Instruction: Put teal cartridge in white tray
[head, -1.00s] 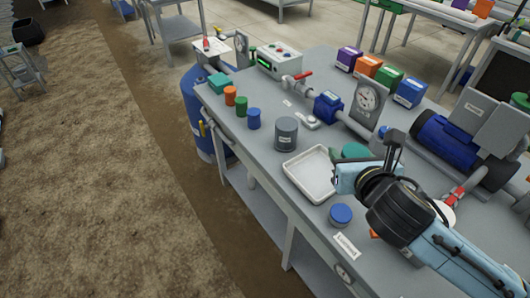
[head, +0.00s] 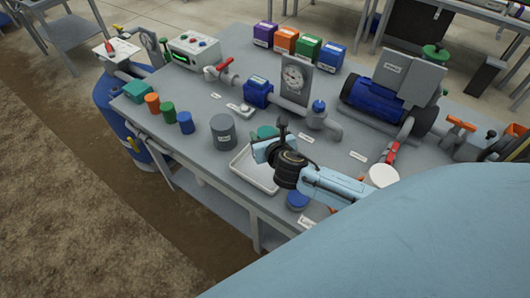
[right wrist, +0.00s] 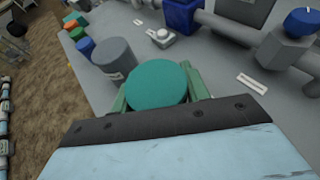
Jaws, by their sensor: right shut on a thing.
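The teal cartridge (right wrist: 157,84) is a round teal piece between the green fingers of my right gripper (right wrist: 157,92) in the right wrist view. In the head view the cartridge (head: 265,131) shows partly behind my right gripper (head: 266,146), which is shut on it. The white tray (head: 246,177) is a shallow rectangular tray near the bench's front edge. The gripper and cartridge appear at the tray's far side, covering part of it; their height above it is hard to tell. My left gripper is not in view.
A grey canister (head: 222,132) stands just left of the tray. A blue round container (head: 297,200) is to its right, partly behind my arm. Blue (head: 185,122), green (head: 168,113) and orange (head: 152,103) cylinders stand further left. Pipes and a gauge (head: 293,78) are behind.

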